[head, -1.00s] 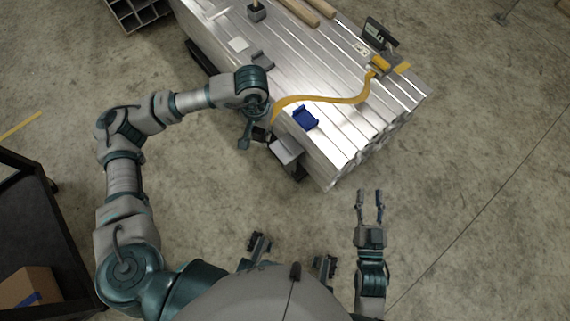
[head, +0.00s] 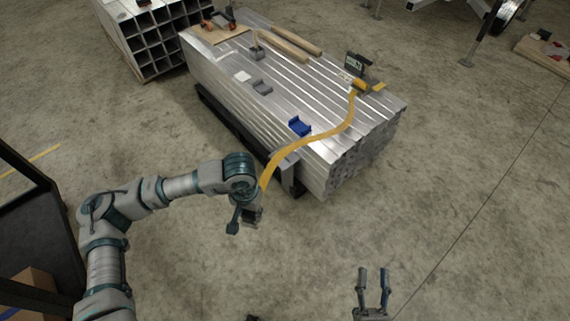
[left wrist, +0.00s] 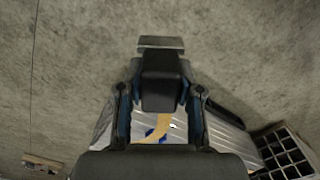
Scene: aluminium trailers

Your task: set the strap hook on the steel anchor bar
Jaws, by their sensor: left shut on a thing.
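My left gripper (head: 250,216) is shut on a dark block-shaped piece (left wrist: 162,80) at the strap's end, probably the strap hook; a flat grey part (left wrist: 160,42) shows beyond it in the left wrist view. The yellow strap (head: 310,140) runs from this gripper over the stack's edge up to the ratchet (head: 361,86). The gripper is in front of the stack, clear of it. A grey bracket on a dark post (head: 287,160) stands at the stack's near side; I cannot tell whether it carries the steel anchor bar. My right gripper (head: 374,270) is open and empty over the floor.
The stack of aluminium profiles (head: 240,90) bears a blue corner piece (head: 299,127), wooden bars (head: 290,40) and small grey blocks. Square tubes (head: 160,40) stand behind left. A dark cart (head: 30,220) is at the left edge. The floor in front is free.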

